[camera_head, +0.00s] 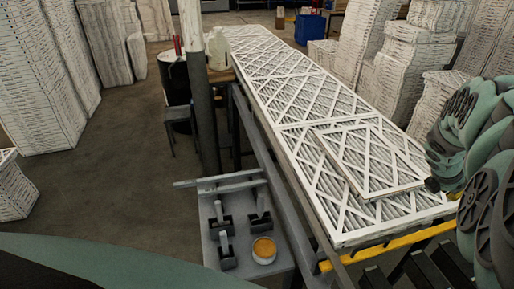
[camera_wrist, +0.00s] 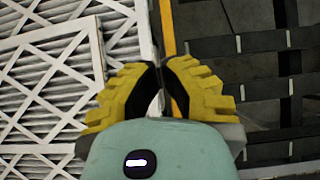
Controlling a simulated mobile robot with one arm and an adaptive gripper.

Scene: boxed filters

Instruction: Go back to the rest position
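My gripper (camera_wrist: 160,72) shows in the wrist view with its yellow, black-padded fingers brought together at the tips. Nothing shows between them. It is over the edge of the work surface, beside the white lattice-faced filters. In the head view my arm is at the right edge, and the fingers are mostly hidden there. A smaller filter (camera_head: 370,162) lies flat on top of the long row of filters (camera_head: 285,90), near its front end. It appears apart from my gripper.
A yellow rail (camera_head: 390,243) and dark rollers lie at the near end of the row. A grey stand (camera_head: 245,245) with an orange-topped can (camera_head: 264,250) is left of it. A grey post (camera_head: 195,85) rises behind. Stacks of filters (camera_head: 412,55) stand at right.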

